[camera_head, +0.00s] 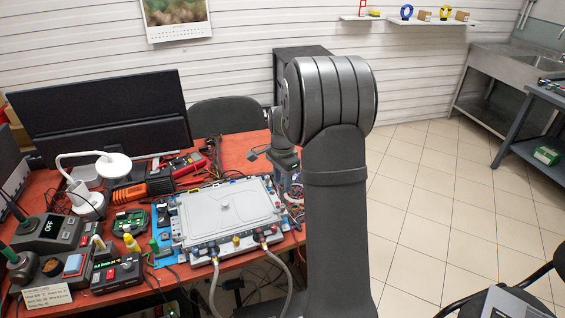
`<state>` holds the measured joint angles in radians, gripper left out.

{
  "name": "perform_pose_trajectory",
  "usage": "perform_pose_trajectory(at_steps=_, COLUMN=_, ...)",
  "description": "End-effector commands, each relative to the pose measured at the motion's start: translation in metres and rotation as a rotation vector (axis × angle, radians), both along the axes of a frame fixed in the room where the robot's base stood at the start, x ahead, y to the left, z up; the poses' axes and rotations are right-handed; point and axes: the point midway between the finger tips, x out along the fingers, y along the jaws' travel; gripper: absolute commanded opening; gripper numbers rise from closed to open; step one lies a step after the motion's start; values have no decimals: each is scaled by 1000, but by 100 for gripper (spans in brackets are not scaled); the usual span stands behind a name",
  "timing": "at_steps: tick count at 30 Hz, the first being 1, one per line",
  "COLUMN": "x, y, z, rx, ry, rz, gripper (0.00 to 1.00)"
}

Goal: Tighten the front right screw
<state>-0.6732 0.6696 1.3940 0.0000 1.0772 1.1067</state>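A light grey flat-topped unit (228,208) lies on a blue base (163,238) on the red table. Two grey hoses join its front edge: a left hose (214,285) and a right hose (288,278). Small fittings line the front edge. The front right screw is too small to make out near the unit's right front corner. My dark arm rises at the right and bends down behind its large joint. My gripper end (287,178) is partly hidden by the arm, near the unit's back right. Its fingers do not show clearly, and neither does anything held.
On the table (247,145) stand a white lamp (90,178), a red multimeter (186,163), a soldering station (48,232) and a device with a green display (117,270). Loose cables lie at the left and beside the unit's right side. Tiled floor (440,200) is open at right.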

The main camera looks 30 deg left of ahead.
Motion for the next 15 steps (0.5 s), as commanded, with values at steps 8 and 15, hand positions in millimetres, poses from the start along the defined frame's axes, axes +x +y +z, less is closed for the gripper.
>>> perform_pose_trajectory(at_steps=8, x=0, y=0, z=56, rx=2, ry=-2, rz=0, gripper=40)
perform_pose_trajectory(at_steps=15, x=0, y=0, z=72, rx=0, ry=0, rz=0, gripper=40)
